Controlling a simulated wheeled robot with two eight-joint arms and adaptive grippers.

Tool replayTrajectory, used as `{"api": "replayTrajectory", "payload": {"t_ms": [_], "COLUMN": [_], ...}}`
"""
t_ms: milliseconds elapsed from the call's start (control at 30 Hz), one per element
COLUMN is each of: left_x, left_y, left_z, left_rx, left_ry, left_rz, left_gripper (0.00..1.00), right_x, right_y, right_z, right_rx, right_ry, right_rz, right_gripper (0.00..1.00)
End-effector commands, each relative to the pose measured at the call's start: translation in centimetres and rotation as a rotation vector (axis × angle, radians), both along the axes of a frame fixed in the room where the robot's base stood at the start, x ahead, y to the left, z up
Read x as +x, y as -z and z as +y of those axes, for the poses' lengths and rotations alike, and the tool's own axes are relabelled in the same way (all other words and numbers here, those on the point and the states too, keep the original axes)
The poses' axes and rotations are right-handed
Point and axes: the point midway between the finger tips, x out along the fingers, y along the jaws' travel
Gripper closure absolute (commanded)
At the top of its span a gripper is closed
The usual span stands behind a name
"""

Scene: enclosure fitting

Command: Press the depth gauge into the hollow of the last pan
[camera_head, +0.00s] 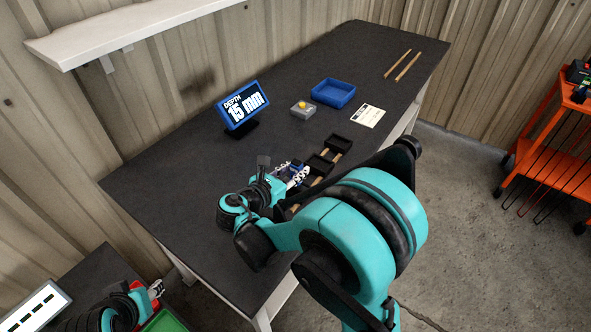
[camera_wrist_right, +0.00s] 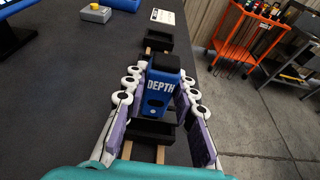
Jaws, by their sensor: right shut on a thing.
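My right gripper (camera_head: 296,174) is over the row of black pans on the dark table. In the right wrist view its purple-padded fingers (camera_wrist_right: 158,108) are on both sides of the blue depth gauge (camera_wrist_right: 157,88), marked DEPTH with a black top, and hold it upright. A black pan (camera_wrist_right: 153,130) shows just below or behind the gauge; whether they touch cannot be told. Another pan (camera_wrist_right: 160,40) lies farther along the row, and it also shows in the head view (camera_head: 338,143). A pan (camera_head: 318,165) is close beside the gripper. My left gripper (camera_head: 155,289) is low at the bottom left, its jaws unclear.
The pans sit on wooden strips (camera_wrist_right: 160,152). An orange cart (camera_head: 550,165) is at right.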

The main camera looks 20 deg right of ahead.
Motion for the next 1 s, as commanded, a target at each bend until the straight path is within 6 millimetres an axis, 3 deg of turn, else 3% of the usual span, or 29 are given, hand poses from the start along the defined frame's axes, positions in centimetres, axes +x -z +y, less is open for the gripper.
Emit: {"api": "replayTrajectory", "payload": {"t_ms": [700, 1000], "left_x": [0.0, 0.0], "left_y": [-5.0, -5.1], "left_z": [0.0, 0.0], "left_rx": [0.0, 0.0], "left_ry": [0.0, 0.0], "left_rz": [0.0, 0.0], "left_gripper": [0.6, 0.6], "right_x": [0.0, 0.1], "right_y": [-6.4, -6.6], "right_z": [0.0, 0.0], "right_rx": [-0.004, -0.004], "right_ry": [-0.001, -0.001], "right_rz": [-0.001, -0.001], "right_gripper": [1.0, 1.0]}}
